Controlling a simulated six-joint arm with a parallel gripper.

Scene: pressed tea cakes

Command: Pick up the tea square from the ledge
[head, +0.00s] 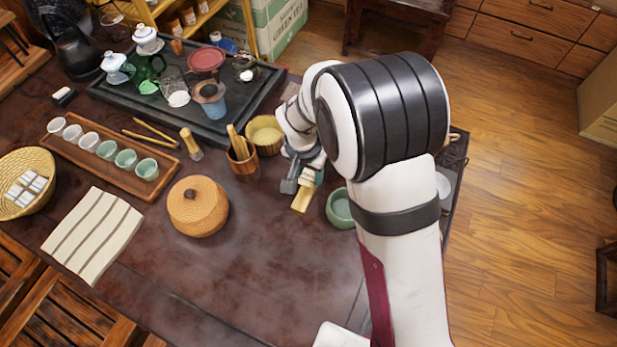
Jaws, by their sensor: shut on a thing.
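My gripper (304,182) is above the dark table, right of the wooden cup. It is shut on a pale tan block (301,201), which sticks out below the fingers toward the viewer. The block may be the tea square, but I cannot tell for sure at this size. My arm and wrist hide part of the fingers and the table behind them. I cannot make out the ledge, or whether the block touches anything below it.
A green bowl (340,208) stands close right of the block. A wooden cup with tools (242,161) and a tan bowl (265,132) stand to its left. A lidded woven box (198,212) is farther left. The front middle of the table (260,270) is clear.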

